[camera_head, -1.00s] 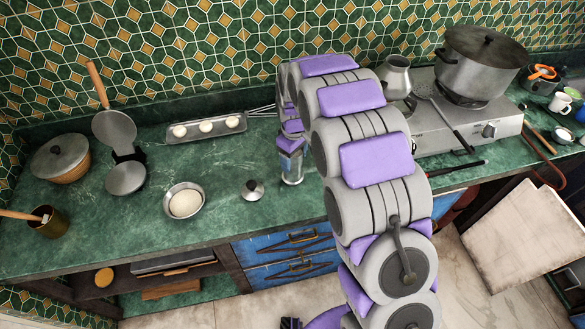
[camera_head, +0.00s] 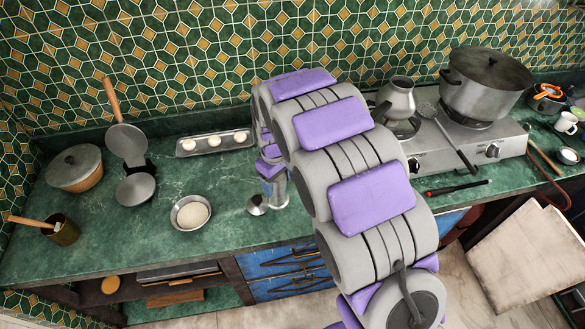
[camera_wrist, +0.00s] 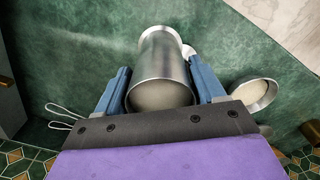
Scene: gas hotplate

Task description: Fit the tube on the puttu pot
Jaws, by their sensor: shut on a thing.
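The puttu pot (camera_head: 397,97) is a silver, round-bellied vessel with a narrow neck. It stands upright on the left burner of the hotplate, to the right of my arm. The tube is a shiny metal cylinder, seen close up in the wrist view (camera_wrist: 162,62) between the two blue fingers of my gripper (camera_wrist: 160,78). My gripper is shut on it. In the head view the tube (camera_head: 281,193) shows below my gripper (camera_head: 270,168), looking upright, partly hidden by my arm. I cannot tell whether its lower end touches the counter.
A small knobbed lid (camera_head: 256,206) lies just left of the tube. A big lidded pot (camera_head: 487,85) stands on the hotplate (camera_head: 455,150), with a ladle (camera_head: 450,125) near the puttu pot.

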